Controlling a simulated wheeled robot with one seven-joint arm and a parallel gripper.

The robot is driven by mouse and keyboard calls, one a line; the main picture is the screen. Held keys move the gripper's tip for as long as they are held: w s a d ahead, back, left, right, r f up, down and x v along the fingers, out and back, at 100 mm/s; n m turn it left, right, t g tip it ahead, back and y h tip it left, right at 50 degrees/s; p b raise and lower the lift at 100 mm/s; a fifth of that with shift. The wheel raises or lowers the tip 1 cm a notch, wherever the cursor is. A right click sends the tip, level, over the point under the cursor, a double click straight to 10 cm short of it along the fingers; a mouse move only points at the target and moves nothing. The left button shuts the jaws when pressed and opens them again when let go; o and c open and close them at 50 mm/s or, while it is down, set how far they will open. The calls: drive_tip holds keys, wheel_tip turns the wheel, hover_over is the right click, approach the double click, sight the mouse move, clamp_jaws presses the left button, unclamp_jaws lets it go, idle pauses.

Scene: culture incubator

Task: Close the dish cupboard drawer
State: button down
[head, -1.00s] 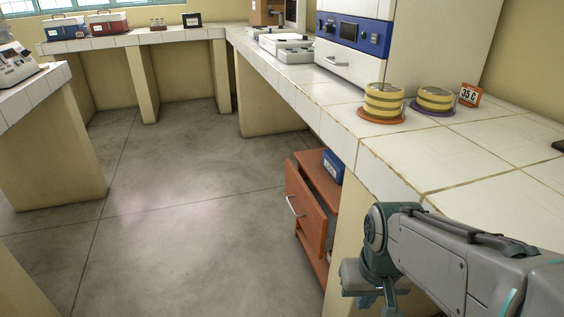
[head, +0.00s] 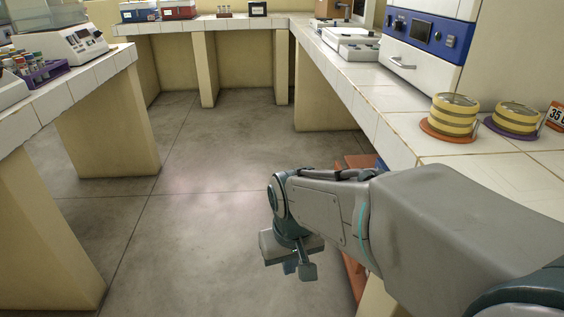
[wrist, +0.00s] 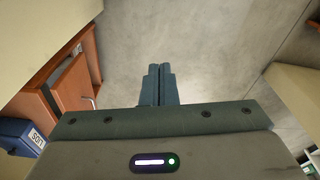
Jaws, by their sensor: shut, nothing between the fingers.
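The orange-brown dish cupboard (head: 352,275) stands under the right-hand counter. In the head view my arm hides most of it, and only slivers of its top and lower front show. In the wrist view the cupboard (wrist: 30,88) is at the left, with its drawer (wrist: 90,58) standing out from the body. How far it is out is hard to tell. My gripper (head: 298,270) is shut and empty, pointing down over the floor in front of the cupboard. In the wrist view its closed fingers (wrist: 160,72) are to the right of the drawer, apart from it.
A blue labelled box (wrist: 20,137) sits by the cupboard. The tiled right counter (head: 405,105) carries yellow-banded dish stacks (head: 452,115) and a white-and-blue machine (head: 425,40). Open concrete floor (head: 200,220) lies to the left, with another counter (head: 60,85) beyond it.

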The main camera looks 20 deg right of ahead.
drive_tip(key=w+d+f+m+t+h+p, duration=0.1)
drive_tip(key=w+d+f+h, duration=0.15)
drive_tip(key=w+d, duration=0.6)
drive_tip(key=w+d+f+m+h+p, duration=0.1)
drive_tip(key=w+d+f+m+h, duration=0.15)
drive_tip(key=w+d, duration=0.65)
drive_tip(key=w+d+f+t+h+p, duration=0.1)
drive_tip(key=w+d+f+h, duration=0.3)
drive_tip(key=w, duration=0.9)
drive_tip(key=d+f+b, duration=0.1)
drive_tip(key=d+f, duration=0.1)
drive_tip(key=d, duration=0.1)
drive_tip(key=w+d+f+y+b, duration=0.1)
drive_tip(key=d+f+b, duration=0.1)
drive_tip(key=d+f+y+b, duration=0.1)
drive_tip(key=d+f, duration=0.1)
drive_tip(key=d, duration=0.1)
drive_tip(key=shift+w+d+f, duration=0.3)
drive_tip(key=shift+w+f, duration=0.05)
drive_tip(key=shift+w, duration=0.05)
drive_tip(key=shift+s+d+r+b, duration=0.1)
drive_tip(key=shift+s+d+b, duration=0.1)
drive_tip(key=shift+d+b, duration=0.35)
drive_tip(key=shift+d, duration=0.15)
